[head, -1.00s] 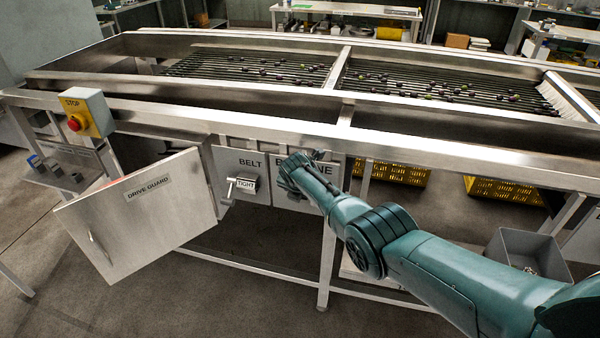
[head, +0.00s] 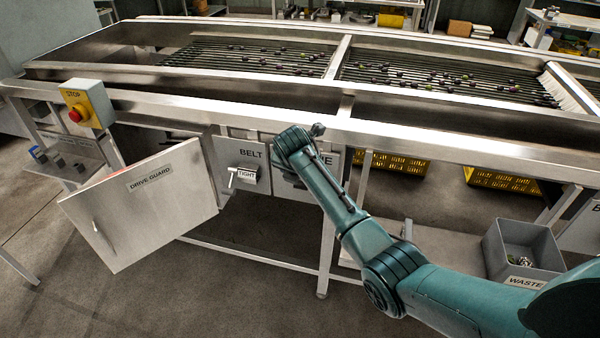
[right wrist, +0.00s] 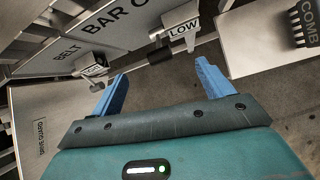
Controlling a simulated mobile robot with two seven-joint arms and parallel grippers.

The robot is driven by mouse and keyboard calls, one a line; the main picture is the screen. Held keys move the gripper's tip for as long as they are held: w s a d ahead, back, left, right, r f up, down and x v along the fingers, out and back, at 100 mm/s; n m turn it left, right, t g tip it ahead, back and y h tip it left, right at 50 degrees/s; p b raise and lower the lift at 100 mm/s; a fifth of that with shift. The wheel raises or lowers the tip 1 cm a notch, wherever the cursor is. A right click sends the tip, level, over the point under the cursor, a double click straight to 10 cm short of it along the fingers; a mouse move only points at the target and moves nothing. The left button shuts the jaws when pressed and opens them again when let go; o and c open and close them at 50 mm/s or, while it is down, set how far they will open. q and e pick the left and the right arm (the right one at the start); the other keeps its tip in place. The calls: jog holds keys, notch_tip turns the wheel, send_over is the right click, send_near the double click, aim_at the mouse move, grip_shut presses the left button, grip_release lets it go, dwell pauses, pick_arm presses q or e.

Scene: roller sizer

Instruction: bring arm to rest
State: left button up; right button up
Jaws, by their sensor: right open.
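My right arm (head: 352,232) reaches in from the lower right in the head view, its end in front of the sizer's frame. In the right wrist view my right gripper (right wrist: 162,70) is open, with two blue fingers apart and nothing between them. A lever marked LOW (right wrist: 183,33) is beyond the fingertips, apart from them as far as I can tell. The belt lever marked TIGHT (head: 247,175) is left of the arm; it also shows in the wrist view (right wrist: 95,70). My arm partly hides the panel right of it. My left gripper is not in view.
The drive guard door (head: 145,205) hangs open at the left. A yellow stop box (head: 88,103) with a red button sits on the sizer's frame (head: 225,118). A grey waste bin (head: 522,250) stands at the right. A COMB panel (right wrist: 262,45) shows in the wrist view.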

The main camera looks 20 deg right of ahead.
dwell(0.4)
jog(key=s+f+m+y, duration=0.1)
jog(key=s+f+m, duration=0.25)
jog(key=s, duration=0.25)
jog(key=s+d+f+m+g, duration=0.1)
jog(key=s+f+m, duration=0.1)
jog(key=s+m, duration=0.35)
jog(key=s+f+m+y, duration=0.1)
jog(key=s+f+m, duration=0.2)
jog(key=s, duration=0.4)
jog(key=s+d+r+m+g+y, duration=0.1)
jog(key=s+r+m, duration=0.1)
jog(key=s+m, duration=0.7)
jog(key=s+d+r+m, duration=0.1)
jog(key=s+r+m, duration=0.3)
jog(key=s, duration=0.9)
jog(key=w+a+f+t+y, duration=0.1)
jog(key=w+a+f+t, duration=0.1)
jog(key=f, duration=0.3)
jog(key=w+a+f+t+y, duration=0.1)
jog(key=w+a+f+t, duration=0.2)
jog(key=f, duration=0.3)
jog(key=shift+w+a+f+t+y, duration=0.15)
jog(key=shift+w+a+t+y, duration=0.2)
jog(key=shift+t, duration=0.15)
